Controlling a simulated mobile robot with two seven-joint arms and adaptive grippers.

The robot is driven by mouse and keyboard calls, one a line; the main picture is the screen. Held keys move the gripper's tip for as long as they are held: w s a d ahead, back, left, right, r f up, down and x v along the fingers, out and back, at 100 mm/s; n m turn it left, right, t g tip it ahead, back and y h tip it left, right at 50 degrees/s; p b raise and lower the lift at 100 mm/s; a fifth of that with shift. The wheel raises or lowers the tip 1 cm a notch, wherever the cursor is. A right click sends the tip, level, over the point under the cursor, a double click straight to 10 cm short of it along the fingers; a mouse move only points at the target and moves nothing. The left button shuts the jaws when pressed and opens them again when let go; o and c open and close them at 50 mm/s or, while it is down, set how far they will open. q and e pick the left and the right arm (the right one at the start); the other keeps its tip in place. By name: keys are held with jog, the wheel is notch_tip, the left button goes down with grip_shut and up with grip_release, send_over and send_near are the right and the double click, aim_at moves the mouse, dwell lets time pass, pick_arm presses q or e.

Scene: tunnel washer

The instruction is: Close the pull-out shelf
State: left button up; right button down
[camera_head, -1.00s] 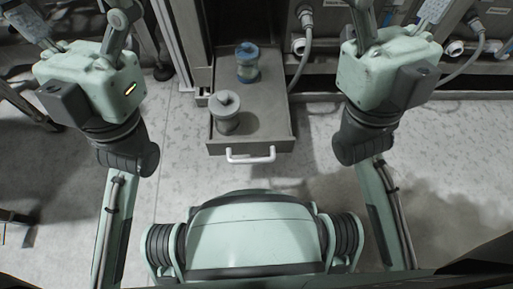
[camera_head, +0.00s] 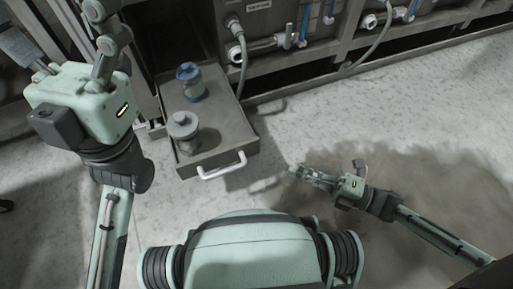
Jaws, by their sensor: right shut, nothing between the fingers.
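The pull-out shelf (camera_head: 222,125) is a grey drawer-like tray, extended from the machine at upper left of the head view. Its white bar handle (camera_head: 222,169) is on the front face. A blue-lidded jar (camera_head: 191,84) and a grey-lidded jar (camera_head: 183,131) stand upright on it. My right gripper (camera_head: 293,171) is shut and empty, to the right of the handle and apart from it. My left gripper (camera_head: 57,24) is raised close to the camera, left of the shelf, with its fingers spread and nothing visible between them.
The machine frame (camera_head: 300,78) with hoses and valves (camera_head: 294,37) runs along the back right. A grey hose (camera_head: 241,70) hangs just right of the shelf. The pale floor (camera_head: 420,110) is open in front and to the right.

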jog(key=f, duration=0.2)
jog(key=b, duration=0.1)
send_near(246, 145)
jog(key=s+a, duration=0.1)
jog(key=a, duration=0.3)
jog(key=shift+w+a+r+h+b, duration=0.2)
jog(key=shift+w+a+b, duration=0.15)
jog(key=shift+w, duration=0.5)
jog(key=shift+w+a+r+h+b, duration=0.1)
jog(key=shift+w+a+r+b, duration=0.2)
jog(key=shift+w, duration=0.55)
jog(key=shift+w+a+f, duration=0.1)
